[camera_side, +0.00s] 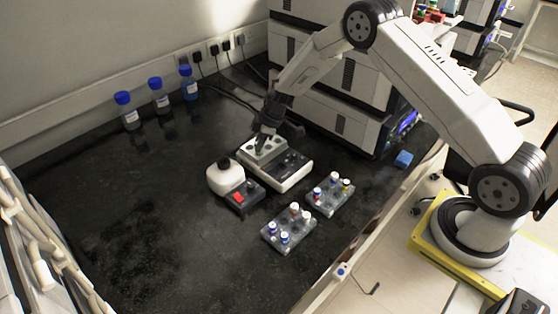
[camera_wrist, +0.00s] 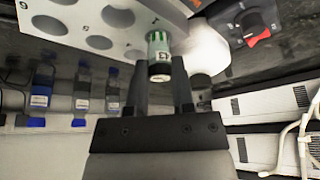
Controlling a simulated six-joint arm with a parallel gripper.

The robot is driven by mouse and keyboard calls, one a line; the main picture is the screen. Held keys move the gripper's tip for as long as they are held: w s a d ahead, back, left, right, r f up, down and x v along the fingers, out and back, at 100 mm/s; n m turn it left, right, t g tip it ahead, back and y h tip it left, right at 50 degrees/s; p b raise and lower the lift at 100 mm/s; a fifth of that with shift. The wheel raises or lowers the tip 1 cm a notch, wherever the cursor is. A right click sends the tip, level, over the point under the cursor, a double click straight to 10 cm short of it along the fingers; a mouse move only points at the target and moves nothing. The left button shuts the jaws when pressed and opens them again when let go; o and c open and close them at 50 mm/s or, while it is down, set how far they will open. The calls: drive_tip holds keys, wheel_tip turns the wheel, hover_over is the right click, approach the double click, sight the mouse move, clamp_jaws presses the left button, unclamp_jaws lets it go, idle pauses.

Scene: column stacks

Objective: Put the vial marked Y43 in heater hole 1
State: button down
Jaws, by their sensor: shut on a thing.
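My gripper (camera_side: 265,133) is over the heater (camera_side: 290,178), a white block with a pale plate of round holes and a dark control panel. In the wrist view its fingers (camera_wrist: 160,85) are shut on a vial (camera_wrist: 159,52) with a green-striped body and a dark-rimmed, pale-topped cap. A mark on the cap is too small to read surely. The vial's far end is at the edge of the heater plate (camera_wrist: 70,10), by a small printed mark. I cannot tell whether it sits in a hole. Several plate holes look empty.
A white mixer (camera_side: 225,178) with a black top and a red-switched control box (camera_side: 242,197) stands close left. Two vial racks (camera_side: 288,238) (camera_side: 333,205) stand in front. Blue-capped bottles (camera_side: 160,100) stand at the back left. Stacked instruments (camera_side: 345,125) rise behind. The left bench is clear.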

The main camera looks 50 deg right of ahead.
drive_tip(key=shift+f, duration=0.7)
idle(0.5)
drive_tip(key=shift+c, duration=0.4)
unclamp_jaws()
drive_tip(key=shift+r, duration=0.1)
idle(0.3)
drive_tip(key=shift+r, duration=2.9)
